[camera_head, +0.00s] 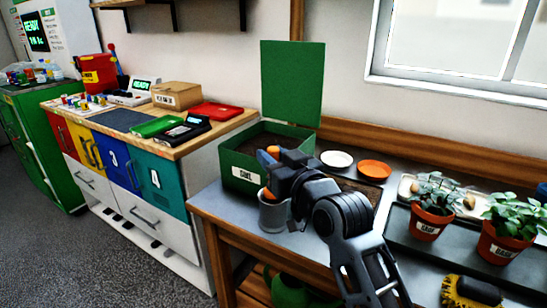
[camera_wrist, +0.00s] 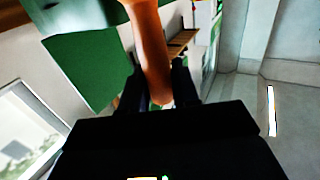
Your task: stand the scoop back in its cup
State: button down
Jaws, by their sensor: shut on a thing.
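My gripper (camera_head: 277,172) is shut on the orange scoop (camera_head: 267,193) above the front left part of the grey table. One orange bit shows above my gripper and another below it, at the mouth of the grey cup (camera_head: 272,216). The cup stands upright near the table's left edge. I cannot tell whether the scoop's lower end is inside the cup or just over it. In the wrist view the orange scoop (camera_wrist: 150,45) runs down between my two dark fingers (camera_wrist: 160,88). The cup is not clearly visible there.
A green box (camera_head: 240,185) with a raised lid stands right behind the cup. A white dish (camera_head: 337,159) and an orange dish (camera_head: 374,169) lie behind my arm. Potted plants (camera_head: 428,223) stand on a dark tray at right, with a yellow brush (camera_head: 470,291) in front.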

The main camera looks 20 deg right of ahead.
jog(key=shift+f, duration=0.4)
jog(key=c, duration=0.8)
grip_release()
jog(key=shift+o, duration=0.2)
jog(key=s+f+m+g+h, duration=0.1)
jog(key=s+f, duration=0.3)
jog(key=s, duration=0.5)
jog(key=s+f, duration=0.5)
jog(key=s, duration=0.5)
jog(key=s+f+m+g+h, duration=0.1)
jog(key=s+f, duration=0.3)
jog(key=s, duration=0.5)
jog(key=s+r+g, duration=0.1)
jog(key=s, duration=2.1)
jog(key=shift+r+n, duration=0.2)
jog(key=shift+n, duration=0.2)
